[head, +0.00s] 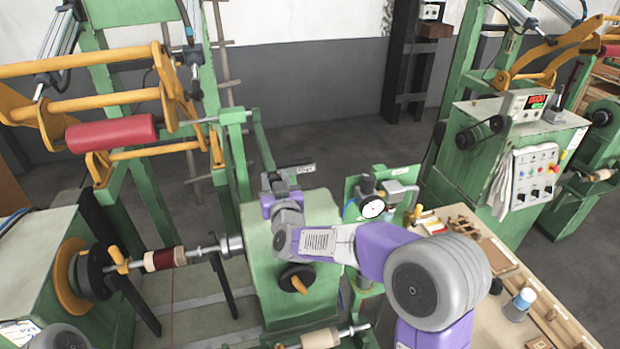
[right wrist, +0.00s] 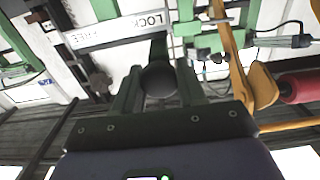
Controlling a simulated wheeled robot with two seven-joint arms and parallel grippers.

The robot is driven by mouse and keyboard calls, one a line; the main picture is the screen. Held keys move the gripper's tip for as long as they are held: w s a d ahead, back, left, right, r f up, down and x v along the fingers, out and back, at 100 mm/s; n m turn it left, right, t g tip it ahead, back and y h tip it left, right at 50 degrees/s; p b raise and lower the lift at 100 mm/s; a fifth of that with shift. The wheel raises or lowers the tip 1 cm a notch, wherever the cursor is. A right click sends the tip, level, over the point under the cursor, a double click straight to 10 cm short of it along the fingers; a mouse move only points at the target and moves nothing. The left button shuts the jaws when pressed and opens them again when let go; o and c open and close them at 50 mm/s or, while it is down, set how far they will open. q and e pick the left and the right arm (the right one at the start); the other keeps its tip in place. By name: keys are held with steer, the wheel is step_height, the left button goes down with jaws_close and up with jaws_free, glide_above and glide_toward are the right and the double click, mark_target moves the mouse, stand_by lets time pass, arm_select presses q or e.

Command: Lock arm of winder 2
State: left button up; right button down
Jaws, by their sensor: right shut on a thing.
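My right gripper (head: 283,182) is above the green tailstock box (head: 318,218) of the winder in the middle of the head view. In the right wrist view its two fingers (right wrist: 157,88) are shut on a black ball knob (right wrist: 159,78) at the end of a green lever, the lock arm. The knob is hidden by the gripper in the head view. A white plate marked LOCK and FREE (right wrist: 130,27) lies just beyond the knob; it also shows in the head view (head: 301,169). My left gripper is not in view.
A spindle with a dark red coil (head: 165,259) runs to the box from the left. A red roller (head: 112,133) hangs on the yellow frame (head: 75,61) above. A gauge (head: 373,208) stands right of the box. A wooden bench (head: 495,290) fills the lower right.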

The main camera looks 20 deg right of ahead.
steer(key=shift+a+r, duration=0.2)
steer(key=shift+a, duration=0.15)
steer(key=shift+d, duration=0.1)
steer(key=c, duration=0.9)
jaws_free()
steer(key=shift+o, duration=0.9)
steer(key=shift+a, duration=0.2)
steer(key=shift+d+f, duration=0.1)
steer(key=shift+d, duration=0.15)
steer(key=s+b, duration=0.1)
steer(key=s, duration=0.6)
steer(key=shift+s+a+b, duration=0.3)
steer(key=shift+a, duration=0.05)
